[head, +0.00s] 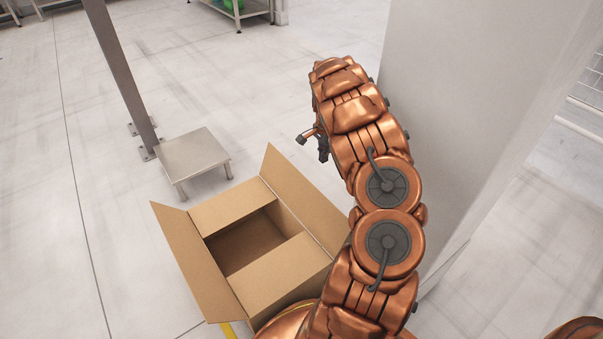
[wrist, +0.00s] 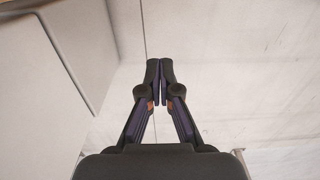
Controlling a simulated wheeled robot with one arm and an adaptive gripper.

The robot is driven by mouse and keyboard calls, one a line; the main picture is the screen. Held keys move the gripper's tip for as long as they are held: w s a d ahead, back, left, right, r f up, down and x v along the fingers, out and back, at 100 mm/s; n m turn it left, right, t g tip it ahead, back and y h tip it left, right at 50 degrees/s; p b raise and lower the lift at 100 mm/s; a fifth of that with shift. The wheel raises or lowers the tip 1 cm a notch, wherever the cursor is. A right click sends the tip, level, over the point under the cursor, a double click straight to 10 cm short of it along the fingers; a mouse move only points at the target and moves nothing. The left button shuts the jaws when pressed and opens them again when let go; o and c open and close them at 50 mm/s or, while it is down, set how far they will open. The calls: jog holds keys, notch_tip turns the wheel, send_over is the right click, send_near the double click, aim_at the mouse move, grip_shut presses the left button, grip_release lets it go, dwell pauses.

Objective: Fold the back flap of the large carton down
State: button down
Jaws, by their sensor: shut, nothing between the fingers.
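The large brown carton (head: 246,248) stands open on the floor in the head view, its dark inside partly showing. Its far flap and near flap (head: 275,275) lie folded inward over parts of the opening. The left flap (head: 198,262) and the right flap (head: 297,195) stand up and lean outward. I cannot tell which one the task calls the back flap. My gripper (head: 313,143) is above and beyond the carton's right side, apart from it, partly hidden by my arm. In the wrist view my gripper (wrist: 160,75) is shut and empty, fingertips together. No carton shows there.
A large pale block or pillar (head: 470,110) rises close to the right of my arm. A low metal stand (head: 193,155) and a grey post (head: 122,75) are beyond the carton. A shelf (head: 240,12) stands at the far back. Open floor lies left of the carton.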

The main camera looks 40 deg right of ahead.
notch_tip(320, 180, down, 12)
jog(key=b, duration=0.2)
jog(key=shift+f, duration=0.15)
dwell(2.3)
jog(key=shift+a, duration=0.1)
dwell(0.3)
jog(key=shift+w+a, duration=0.1)
jog(key=shift+a, duration=0.8)
notch_tip(320, 180, up, 2)
jog(key=p, duration=0.3)
send_over(296, 204)
jog(key=shift+w, duration=0.15)
dwell(1.6)
dwell(0.3)
